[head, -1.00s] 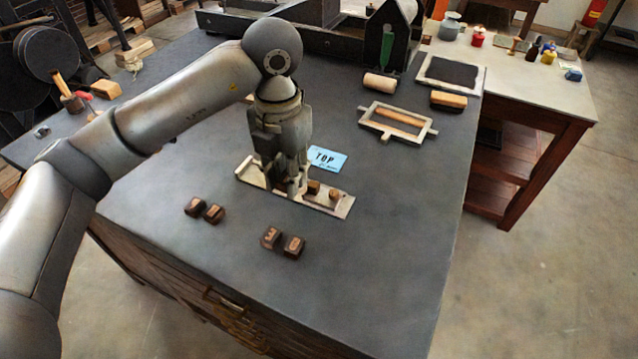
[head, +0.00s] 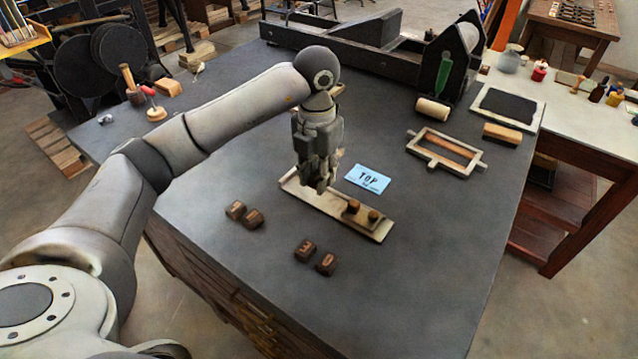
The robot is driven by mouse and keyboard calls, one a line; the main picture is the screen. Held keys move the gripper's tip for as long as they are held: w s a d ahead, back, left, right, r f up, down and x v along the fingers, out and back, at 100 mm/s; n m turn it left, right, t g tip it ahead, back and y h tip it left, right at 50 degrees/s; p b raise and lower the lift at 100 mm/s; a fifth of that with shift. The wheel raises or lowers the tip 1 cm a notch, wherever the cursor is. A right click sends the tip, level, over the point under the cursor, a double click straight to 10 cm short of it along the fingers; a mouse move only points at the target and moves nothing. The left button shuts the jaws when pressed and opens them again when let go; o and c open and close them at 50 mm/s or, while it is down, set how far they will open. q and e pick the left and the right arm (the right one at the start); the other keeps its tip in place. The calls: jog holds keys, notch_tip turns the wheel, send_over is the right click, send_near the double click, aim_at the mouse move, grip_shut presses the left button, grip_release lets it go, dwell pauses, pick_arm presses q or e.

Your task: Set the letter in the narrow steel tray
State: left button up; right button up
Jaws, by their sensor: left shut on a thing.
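The narrow steel tray (head: 297,190) lies slantwise on the dark tabletop in the head view. Two small wooden letter blocks (head: 352,207) stand in its right half. My left gripper (head: 322,186) points down over the left half of the tray, to the left of these blocks. It is shut on a letter, which its fingers mostly hide; I cannot tell whether that letter touches the tray. Two letter blocks (head: 244,213) lie in front of the tray on the left, and two more (head: 315,257) nearer the front. My right gripper is not in view.
A blue card marked TOP (head: 368,179) lies just behind the tray. A frame with a wooden bar (head: 446,150), a roller (head: 433,110), a wooden block (head: 502,133) and a dark slab (head: 508,106) are at the back right. The tabletop's front right is clear.

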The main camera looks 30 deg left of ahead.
pick_arm(q)
send_over(318, 198)
notch_tip(318, 198, down, 5)
jog(key=shift+s+r+p, duration=0.1)
jog(key=shift+r+p, duration=0.1)
jog(key=shift+p, duration=0.2)
jog(key=shift+f+p, duration=0.3)
jog(key=shift+f, duration=0.05)
notch_tip(318, 198, down, 2)
jog(key=shift+f+p, duration=0.1)
jog(key=shift+p, duration=0.5)
jog(key=shift+f, duration=0.4)
jog(key=o, duration=0.8)
jog(key=shift+c, duration=0.2)
